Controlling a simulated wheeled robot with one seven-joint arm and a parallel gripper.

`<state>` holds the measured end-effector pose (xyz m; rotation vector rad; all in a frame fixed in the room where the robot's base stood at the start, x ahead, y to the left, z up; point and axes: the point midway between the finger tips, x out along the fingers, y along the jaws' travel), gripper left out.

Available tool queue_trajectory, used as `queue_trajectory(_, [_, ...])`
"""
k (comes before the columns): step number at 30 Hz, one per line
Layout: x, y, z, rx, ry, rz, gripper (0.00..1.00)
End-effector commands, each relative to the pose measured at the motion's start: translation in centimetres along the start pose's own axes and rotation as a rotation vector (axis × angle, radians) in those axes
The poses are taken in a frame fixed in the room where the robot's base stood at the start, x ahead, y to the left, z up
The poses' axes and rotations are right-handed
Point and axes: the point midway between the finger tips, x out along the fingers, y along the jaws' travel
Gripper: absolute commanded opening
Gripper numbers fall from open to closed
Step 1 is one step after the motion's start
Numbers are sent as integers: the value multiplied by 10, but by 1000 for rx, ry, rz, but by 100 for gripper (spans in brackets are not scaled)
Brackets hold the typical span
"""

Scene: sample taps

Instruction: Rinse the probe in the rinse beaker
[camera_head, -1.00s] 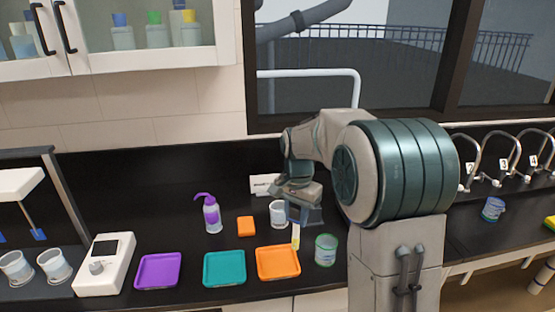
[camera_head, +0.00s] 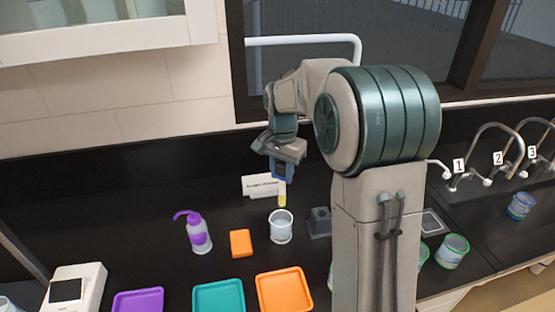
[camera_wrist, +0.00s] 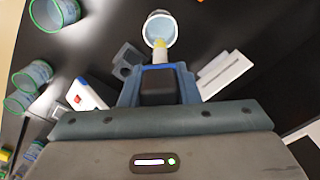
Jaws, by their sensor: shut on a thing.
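My gripper (camera_head: 283,174) is shut on the probe, whose yellow part (camera_head: 282,197) points down from the jaws. The rinse beaker (camera_head: 281,230), a clear cup with a pale rim and some liquid, stands upright on the black counter just below the probe. In the wrist view, the jaws (camera_wrist: 160,85) hold the probe (camera_wrist: 161,54), and its end overlaps the near rim of the beaker (camera_wrist: 160,17). The probe's lower end appears at about rim height in the head view. I cannot tell whether it is inside the beaker.
A dark grey holder (camera_head: 319,223) stands right of the beaker, with a white card (camera_head: 263,186) behind. Left are an orange block (camera_head: 241,243) and a purple-topped wash bottle (camera_head: 197,234). Coloured trays lie in front.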

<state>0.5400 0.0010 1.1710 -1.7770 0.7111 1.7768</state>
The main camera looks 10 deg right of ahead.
Motion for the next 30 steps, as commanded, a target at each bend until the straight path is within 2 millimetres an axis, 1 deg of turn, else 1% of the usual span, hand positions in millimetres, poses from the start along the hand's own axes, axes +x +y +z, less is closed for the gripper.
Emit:
queue_trajectory(5, [6,0,0,-1,0,0,9])
queue_trajectory(15, [40,0,0,-1,-1,1,9])
queue_trajectory(18, [47,0,0,0,0,0,9])
queue_trajectory(30, [48,0,0,0,0,0,9])
